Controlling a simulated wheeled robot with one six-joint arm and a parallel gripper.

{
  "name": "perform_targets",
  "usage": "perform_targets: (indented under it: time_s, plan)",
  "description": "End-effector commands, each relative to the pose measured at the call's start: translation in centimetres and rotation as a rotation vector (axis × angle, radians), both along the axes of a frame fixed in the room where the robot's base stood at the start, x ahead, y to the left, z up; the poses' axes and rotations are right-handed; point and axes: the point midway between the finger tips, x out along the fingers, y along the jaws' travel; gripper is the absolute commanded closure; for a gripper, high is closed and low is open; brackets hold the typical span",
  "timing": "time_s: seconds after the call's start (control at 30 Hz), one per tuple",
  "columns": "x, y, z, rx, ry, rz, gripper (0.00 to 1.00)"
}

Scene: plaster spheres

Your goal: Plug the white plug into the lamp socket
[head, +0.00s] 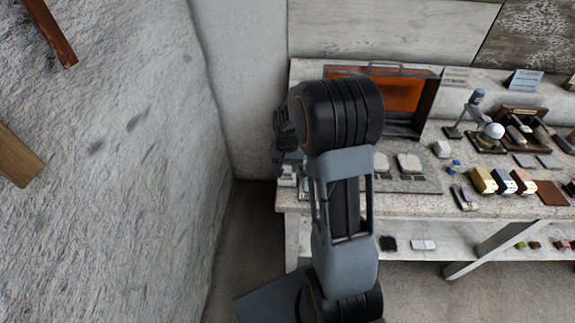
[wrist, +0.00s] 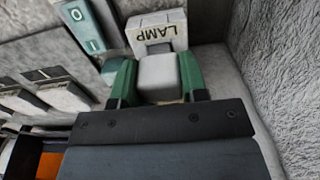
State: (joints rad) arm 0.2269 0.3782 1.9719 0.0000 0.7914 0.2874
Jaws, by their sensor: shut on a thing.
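My gripper (wrist: 157,78) shows in the wrist view with its two green fingers on either side of the white plug (wrist: 159,72). It is shut on the plug. Just beyond the plug is the lamp socket (wrist: 146,22), a pale block marked LAMP, which reads upside down. A grey part of the socket shows between the label and the plug. I cannot tell whether the plug touches the socket or is apart from it. In the head view my own arm hides the plug and the lamp socket.
A green switch plate (wrist: 83,27) marked O and I is left of the socket. Several pale switches or sockets (wrist: 62,95) line the left. A rough wall (wrist: 285,65) rises close on the right. An orange-lined open case (head: 402,95) stands at the bench's back.

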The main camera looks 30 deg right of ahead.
Motion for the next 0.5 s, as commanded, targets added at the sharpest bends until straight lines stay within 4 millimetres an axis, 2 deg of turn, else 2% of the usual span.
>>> perform_targets:
  time_s: [0.5]
  plan:
    - [0.0, 0.0, -1.4, 0.000, 0.000, 0.000, 0.84]
